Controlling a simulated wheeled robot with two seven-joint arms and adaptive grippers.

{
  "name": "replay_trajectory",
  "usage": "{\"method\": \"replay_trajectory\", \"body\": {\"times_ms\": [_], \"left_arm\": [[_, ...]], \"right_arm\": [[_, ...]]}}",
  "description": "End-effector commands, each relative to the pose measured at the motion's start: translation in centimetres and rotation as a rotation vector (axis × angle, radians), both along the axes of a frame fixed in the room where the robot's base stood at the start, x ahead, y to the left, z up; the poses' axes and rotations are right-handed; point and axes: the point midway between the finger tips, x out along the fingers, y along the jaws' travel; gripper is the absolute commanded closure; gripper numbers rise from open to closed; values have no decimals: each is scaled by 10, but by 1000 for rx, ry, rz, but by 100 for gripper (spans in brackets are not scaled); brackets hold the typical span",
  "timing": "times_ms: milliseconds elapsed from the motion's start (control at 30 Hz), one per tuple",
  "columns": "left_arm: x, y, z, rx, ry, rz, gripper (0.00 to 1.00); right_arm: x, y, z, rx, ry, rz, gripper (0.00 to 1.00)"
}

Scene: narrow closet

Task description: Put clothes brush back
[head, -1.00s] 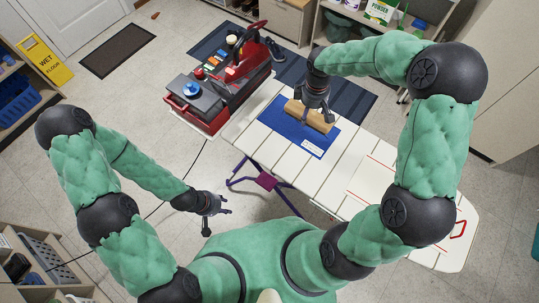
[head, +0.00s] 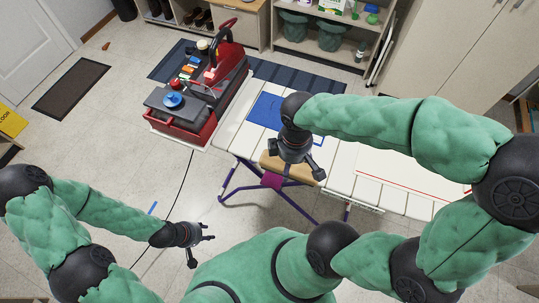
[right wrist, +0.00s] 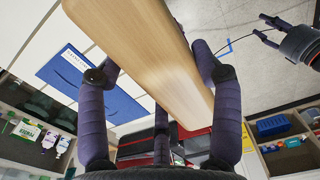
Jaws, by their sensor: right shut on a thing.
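The clothes brush is a light wooden block (head: 268,164) held in my right gripper (head: 297,172). It is off the blue mat, over or beside the near edge of the white ironing board (head: 227,134). In the right wrist view the brush (right wrist: 145,55) runs between the dark fingers of the gripper (right wrist: 150,75), which press on both its sides. Its bristles are not visible. The blue mat (head: 266,106) lies bare on the board and also shows in the right wrist view (right wrist: 75,70). My left gripper (head: 206,236) is open and empty above the floor at lower left.
A red and dark grey machine (head: 185,130) stands at the board's left end. A blue mark (head: 153,208) lies on the floor near a dark cable (head: 180,185). A shelf with green bins (head: 330,36) stands at the back. The floor between door mat (head: 70,88) and machine is clear.

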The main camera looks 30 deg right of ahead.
Motion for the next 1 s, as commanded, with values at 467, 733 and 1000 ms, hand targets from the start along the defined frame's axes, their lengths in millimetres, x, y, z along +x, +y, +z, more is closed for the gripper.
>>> {"method": "replay_trajectory", "body": {"times_ms": [467, 733, 1000], "left_arm": [[0, 0, -24, 0, 0, 0, 60], [0, 0, -38, 0, 0, 0, 60], [0, 0, -42, 0, 0, 0, 60]], "right_arm": [[78, -18, -40, 0, 3, -3, 70], [115, -27, -80, -1, 2, -1, 70], [128, -29, -94, 0, 1, -1, 70]]}}
